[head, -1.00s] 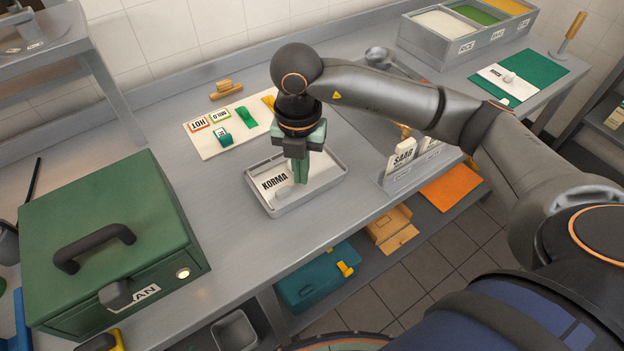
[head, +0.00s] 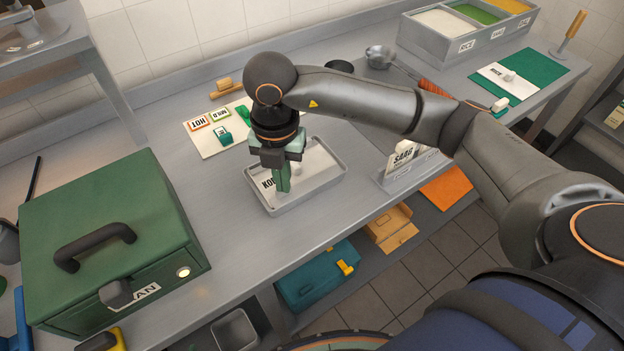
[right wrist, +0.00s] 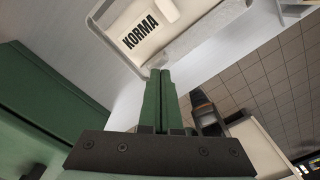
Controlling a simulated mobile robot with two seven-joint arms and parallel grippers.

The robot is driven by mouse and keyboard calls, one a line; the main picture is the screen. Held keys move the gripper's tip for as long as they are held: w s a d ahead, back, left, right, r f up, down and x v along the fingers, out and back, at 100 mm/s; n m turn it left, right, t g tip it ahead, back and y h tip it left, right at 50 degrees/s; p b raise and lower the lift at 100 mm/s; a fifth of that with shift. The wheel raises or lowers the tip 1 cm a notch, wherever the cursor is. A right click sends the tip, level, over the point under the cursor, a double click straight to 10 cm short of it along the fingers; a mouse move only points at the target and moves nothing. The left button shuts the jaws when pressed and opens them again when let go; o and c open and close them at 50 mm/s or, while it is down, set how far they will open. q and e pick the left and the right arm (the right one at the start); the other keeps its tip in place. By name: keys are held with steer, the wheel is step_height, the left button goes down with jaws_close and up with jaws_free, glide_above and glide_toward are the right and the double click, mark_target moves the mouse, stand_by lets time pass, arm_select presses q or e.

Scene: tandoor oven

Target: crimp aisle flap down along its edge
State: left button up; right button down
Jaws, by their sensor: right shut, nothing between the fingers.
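A shallow grey tray (head: 327,182) lies on the steel counter, with a white inner sheet marked KORMA (head: 267,183) in it. In the right wrist view the KORMA lettering (right wrist: 140,33) and the tray's rim (right wrist: 118,48) show at the top. I cannot clearly pick out the aisle flap as a separate piece. My right gripper (head: 283,190) points down over the tray's left part and covers part of the KORMA lettering. Its green fingers (right wrist: 160,72) are shut together with nothing between them. Whether the tips touch the tray is unclear. My left gripper is not in view.
A green oven-like box (head: 95,225) with a black handle stands left on the counter. A board with HOT and MILD cards (head: 198,124) lies behind the tray. A SAAG card holder (head: 405,172) stands right. Bare counter separates the box and tray.

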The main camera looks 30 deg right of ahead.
steer(key=shift+f, duration=0.4)
steer(key=shift+f+b, duration=0.15)
steer(key=shift+b, duration=0.15)
stand_by(0.6)
steer(key=shift+s, duration=0.1)
steer(key=shift+r+p, duration=1.15)
steer(key=shift+r, duration=0.45)
step_height(320, 180, up, 2)
step_height(320, 180, up, 2)
